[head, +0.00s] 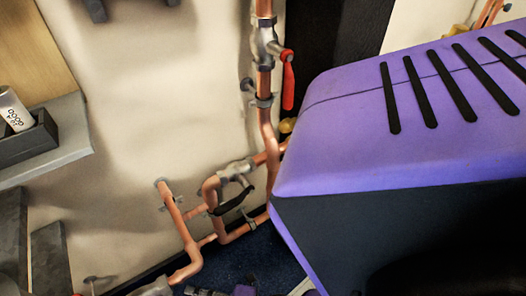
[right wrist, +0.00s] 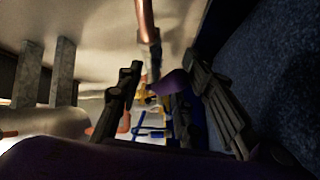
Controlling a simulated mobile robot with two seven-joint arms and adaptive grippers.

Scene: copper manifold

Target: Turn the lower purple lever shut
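In the right wrist view, my right gripper (right wrist: 165,72) is open, with one dark finger on each side. A purple piece (right wrist: 173,82), which looks like a lever handle, shows between the fingers below a copper pipe (right wrist: 148,22). I cannot tell whether a finger touches it. In the head view, no lever is clearly purple. A lower valve (head: 236,169) has a dark lever (head: 233,202) slanting across the pipes. Small dark and purple shapes (head: 243,290) are cut off at the bottom edge; I cannot tell what they are. My left gripper is not in view.
An upper valve (head: 265,40) has a red lever (head: 288,86) hanging down. Copper pipes (head: 268,135) run along the pale wall. Dark blue carpet (head: 245,262) lies below.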

